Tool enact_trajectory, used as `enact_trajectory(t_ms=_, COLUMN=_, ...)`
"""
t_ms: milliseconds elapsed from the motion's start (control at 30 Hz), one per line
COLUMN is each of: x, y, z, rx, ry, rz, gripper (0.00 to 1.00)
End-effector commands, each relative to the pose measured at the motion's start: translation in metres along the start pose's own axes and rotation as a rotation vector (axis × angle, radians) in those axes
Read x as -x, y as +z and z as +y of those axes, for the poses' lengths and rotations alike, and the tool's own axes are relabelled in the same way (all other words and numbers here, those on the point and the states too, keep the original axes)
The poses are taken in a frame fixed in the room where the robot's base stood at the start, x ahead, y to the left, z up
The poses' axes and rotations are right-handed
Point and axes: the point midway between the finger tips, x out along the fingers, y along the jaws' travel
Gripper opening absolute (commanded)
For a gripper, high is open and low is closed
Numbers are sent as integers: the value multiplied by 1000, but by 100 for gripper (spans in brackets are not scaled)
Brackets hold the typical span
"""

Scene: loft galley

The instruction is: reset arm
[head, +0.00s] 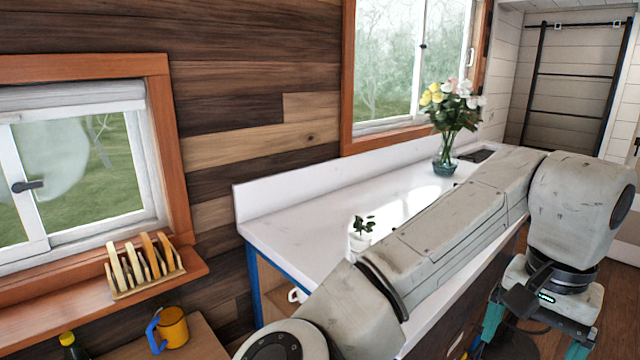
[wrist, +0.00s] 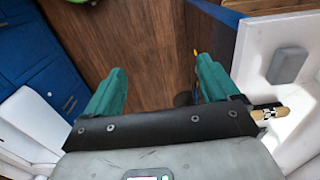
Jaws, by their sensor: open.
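My arm stretches across the right side of the head view, over the white counter (head: 300,240), and bends down at its far end. My gripper (head: 535,342) hangs at the lower right, its teal fingers pointing down and partly cut off by the frame. In the wrist view my gripper (wrist: 160,84) has its two teal fingers well apart, with nothing between them but the brown wood surface (wrist: 155,45) beyond. It is open and empty.
A flower vase (head: 446,145) and a small potted plant (head: 361,232) stand on the counter near my arm. A toast rack (head: 144,266), an orange mug (head: 172,327) and a bottle (head: 72,346) are at lower left. Blue drawers (wrist: 45,60) show in the wrist view.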

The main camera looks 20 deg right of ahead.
Motion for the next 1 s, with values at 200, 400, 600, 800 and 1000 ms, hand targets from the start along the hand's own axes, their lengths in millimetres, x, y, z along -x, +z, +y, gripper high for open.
enact_trajectory(t_ms=200, x=-4, y=-11, z=5, rx=-5, ry=13, rz=59, gripper=88)
enact_trajectory(t_ms=400, x=-9, y=-24, z=10, rx=-3, ry=28, rz=132, gripper=88)
enact_trajectory(t_ms=600, x=-15, y=-43, z=17, rx=13, ry=54, rz=239, gripper=88)
enact_trajectory(t_ms=800, x=-25, y=-68, z=24, rx=69, ry=95, rz=391, gripper=88)
enact_trajectory(t_ms=1000, x=-44, y=-91, z=25, rx=214, ry=144, rz=561, gripper=88)
